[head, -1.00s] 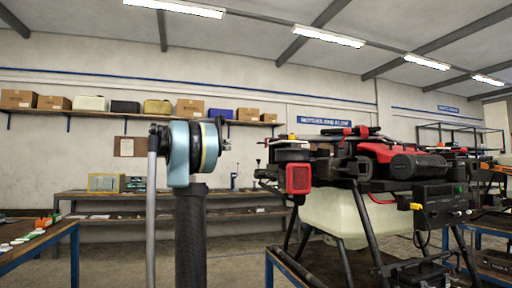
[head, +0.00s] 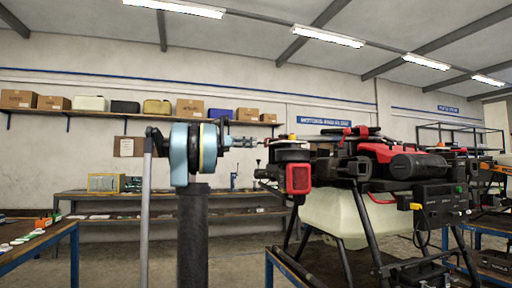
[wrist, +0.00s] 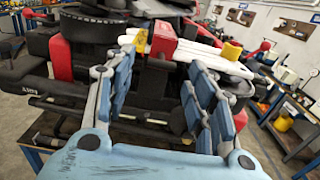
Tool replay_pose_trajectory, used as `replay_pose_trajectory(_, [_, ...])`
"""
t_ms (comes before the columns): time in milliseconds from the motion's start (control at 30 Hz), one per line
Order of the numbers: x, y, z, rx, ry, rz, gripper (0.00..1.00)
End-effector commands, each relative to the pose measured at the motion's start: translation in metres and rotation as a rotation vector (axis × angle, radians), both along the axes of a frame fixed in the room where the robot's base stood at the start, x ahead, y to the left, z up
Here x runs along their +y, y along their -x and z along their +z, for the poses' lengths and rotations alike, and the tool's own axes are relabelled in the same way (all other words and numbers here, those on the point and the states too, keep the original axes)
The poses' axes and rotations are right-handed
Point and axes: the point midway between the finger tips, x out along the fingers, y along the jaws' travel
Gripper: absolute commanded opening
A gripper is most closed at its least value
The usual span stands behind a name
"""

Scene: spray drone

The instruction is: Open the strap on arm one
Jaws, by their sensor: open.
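The spray drone (head: 375,165), black and red with a pale tank, stands on a bench at right in the head view. Its near end has a red block (head: 298,179) under a black round part (head: 291,155). My gripper (head: 256,142) points right at this end, close to it. In the wrist view my gripper (wrist: 163,68) is open and empty, its blue fingers spread before a red upright piece (wrist: 163,39), a yellow piece (wrist: 141,41) and a white bar (wrist: 200,50). I cannot tell which part is the strap; the fingers hide some of this area.
A blue-framed table (head: 45,240) stands at left. A long workbench (head: 230,195) and a shelf with boxes line the back wall. Floor shows between the left table and the drone's bench.

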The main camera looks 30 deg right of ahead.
Motion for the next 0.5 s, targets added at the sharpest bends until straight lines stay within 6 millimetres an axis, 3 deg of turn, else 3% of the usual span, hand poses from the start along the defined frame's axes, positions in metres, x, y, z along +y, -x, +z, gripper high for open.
replay_pose_trajectory(200, [-0.031,0.008,0.0,0.0,0.0,-0.001,0.5])
replay_pose_trajectory(500, [-0.046,0.011,0.0,0.0,0.0,0.001,0.5])
